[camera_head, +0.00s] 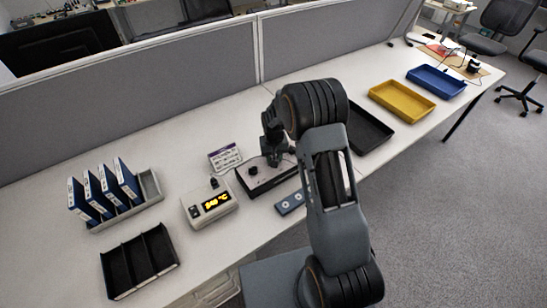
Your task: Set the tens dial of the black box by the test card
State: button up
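The test card (225,158), with a purple band and small print, stands behind the box to the left. My gripper (274,163) points down over the box's middle. Its fingers are small and dark, and I cannot tell whether they touch a dial or are open.
A beige meter (209,205) with a lit orange display stands left of the box. A small blue-grey panel (290,203) lies in front. Blue binders (103,191) and a black divided tray (139,262) are at left. Black (369,128), yellow (402,101) and blue trays (436,81) are at right.

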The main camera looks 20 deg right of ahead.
jog(key=m+b, duration=0.2)
jog(key=m, duration=0.3)
jog(key=m+b, duration=0.1)
jog(key=m, duration=0.4)
jog(key=shift+m, duration=0.3)
dwell(0.4)
jog(key=o, duration=0.9)
notch_tip(320, 180, up, 14)
jog(key=shift+f+b, duration=0.1)
jog(key=shift+b, duration=0.25)
dwell(0.4)
